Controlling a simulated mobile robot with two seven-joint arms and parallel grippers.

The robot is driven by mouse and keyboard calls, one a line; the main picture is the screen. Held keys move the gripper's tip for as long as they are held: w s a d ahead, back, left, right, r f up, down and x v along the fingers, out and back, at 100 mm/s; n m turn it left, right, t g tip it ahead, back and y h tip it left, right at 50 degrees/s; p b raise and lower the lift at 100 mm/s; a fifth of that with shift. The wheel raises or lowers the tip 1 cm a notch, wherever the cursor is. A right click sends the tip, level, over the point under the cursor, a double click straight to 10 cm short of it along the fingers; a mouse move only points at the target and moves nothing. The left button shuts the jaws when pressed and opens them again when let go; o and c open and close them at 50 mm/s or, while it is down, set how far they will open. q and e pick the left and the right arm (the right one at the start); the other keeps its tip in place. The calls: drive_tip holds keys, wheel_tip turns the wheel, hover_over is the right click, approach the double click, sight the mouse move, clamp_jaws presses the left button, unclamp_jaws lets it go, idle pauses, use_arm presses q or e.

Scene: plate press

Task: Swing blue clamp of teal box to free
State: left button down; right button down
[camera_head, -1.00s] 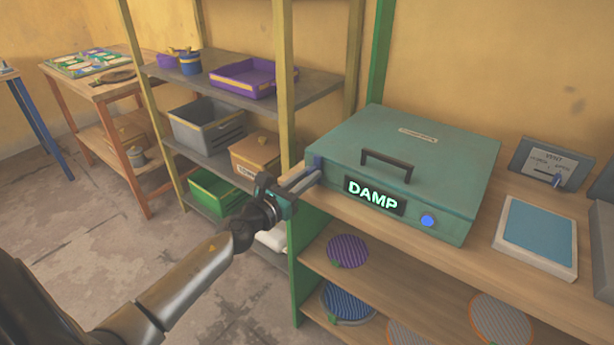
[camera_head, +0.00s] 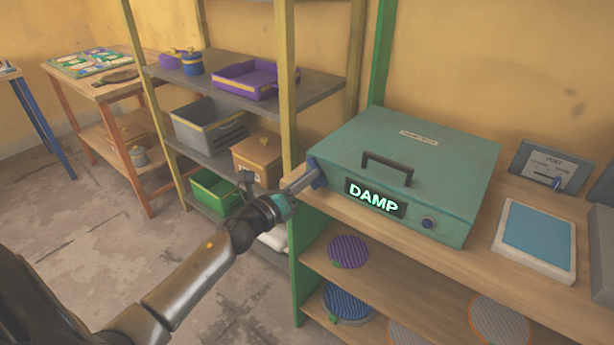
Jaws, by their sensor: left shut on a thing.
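The teal box (camera_head: 440,150) sits shut on the wooden bench, with a black handle (camera_head: 387,166) on its lid and a lit "DAMP" display (camera_head: 374,197) on its front. The small blue clamp (camera_head: 318,176) is at the box's left front corner and looks swung downward. My left gripper (camera_head: 306,180) comes in from the left and is shut on the blue clamp; its fingers partly hide the clamp. My right gripper is out of view.
Striped discs (camera_head: 348,251) lie on the shelf below. A rack at the left holds a purple tray (camera_head: 245,79) and bins, close behind my left arm.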

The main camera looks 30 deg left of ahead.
use_arm(q)
drive_tip(key=shift+a+f+n+p, duration=0.15)
drive_tip(key=shift+n+p, duration=0.45)
drive_tip(key=shift+n, duration=1.25)
drive_tip(key=shift+f+n+p, duration=0.2)
drive_tip(key=shift+n+p, duration=0.35)
drive_tip(key=shift+n, duration=1.35)
drive_tip(key=shift+a+f+n+p, duration=0.15)
drive_tip(key=shift+n+p, duration=0.45)
drive_tip(key=shift+n, duration=1.25)
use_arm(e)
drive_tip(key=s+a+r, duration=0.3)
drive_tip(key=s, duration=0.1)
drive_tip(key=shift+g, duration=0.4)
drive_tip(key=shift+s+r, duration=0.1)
use_arm(q)
drive_tip(key=c, duration=0.8)
unclamp_jaws()
drive_tip(key=shift+c, duration=0.2)
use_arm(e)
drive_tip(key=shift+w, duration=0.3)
use_arm(q)
drive_tip(key=shift+s, duration=0.1)
